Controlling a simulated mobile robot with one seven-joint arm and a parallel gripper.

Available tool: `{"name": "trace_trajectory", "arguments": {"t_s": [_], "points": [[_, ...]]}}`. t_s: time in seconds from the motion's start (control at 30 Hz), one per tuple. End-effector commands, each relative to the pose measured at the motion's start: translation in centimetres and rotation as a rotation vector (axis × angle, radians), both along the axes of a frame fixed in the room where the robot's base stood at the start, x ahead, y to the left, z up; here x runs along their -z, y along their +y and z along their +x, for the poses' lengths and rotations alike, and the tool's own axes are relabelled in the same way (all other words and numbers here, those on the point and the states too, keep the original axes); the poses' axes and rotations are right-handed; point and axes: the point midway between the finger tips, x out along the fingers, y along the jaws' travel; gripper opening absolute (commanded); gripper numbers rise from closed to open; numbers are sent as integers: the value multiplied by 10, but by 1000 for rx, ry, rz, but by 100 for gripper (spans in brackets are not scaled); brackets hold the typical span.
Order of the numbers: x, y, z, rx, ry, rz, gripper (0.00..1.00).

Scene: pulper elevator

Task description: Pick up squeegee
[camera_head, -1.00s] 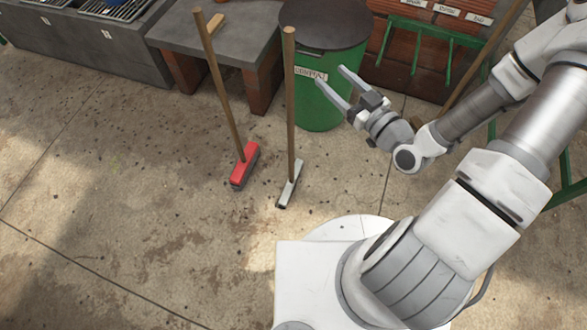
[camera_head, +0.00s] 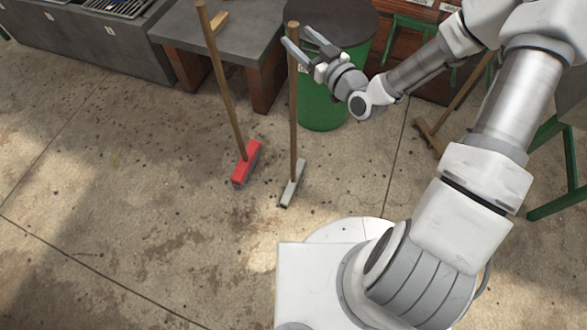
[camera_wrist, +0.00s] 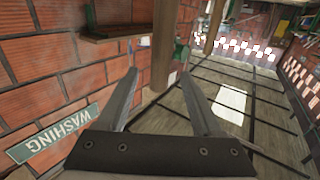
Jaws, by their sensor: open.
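The squeegee (camera_head: 293,110) stands nearly upright on the floor, with a long wooden handle and a grey-white head. My gripper (camera_head: 296,36) is open near the top of its handle. In the head view the fingertips overlap the handle's upper end. In the wrist view a wooden pole (camera_wrist: 163,45), which looks like this handle, appears between the two open fingers of my gripper (camera_wrist: 161,75), with one end of it showing. I cannot tell whether either finger touches it.
A red-headed brush (camera_head: 246,163) with a wooden handle stands just left. A green bin (camera_head: 322,105) with a dark lid is behind the squeegee. A grey bench (camera_head: 235,40) stands at the back. Another wooden-handled tool (camera_head: 432,137) is at right. The floor in front is clear.

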Motion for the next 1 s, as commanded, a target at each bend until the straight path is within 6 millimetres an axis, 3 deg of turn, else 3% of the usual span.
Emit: {"name": "trace_trajectory", "arguments": {"t_s": [0.2, 0.47, 0.83, 0.87, 1.0], "points": [[0, 17, 23, 1, -1, 1, 67], [0, 19, 26, 1, 0, 0, 67], [0, 19, 26, 1, 0, 0, 4], [0, 19, 26, 1, 0, 0, 0], [0, 19, 26, 1, 0, 0, 0]]}}
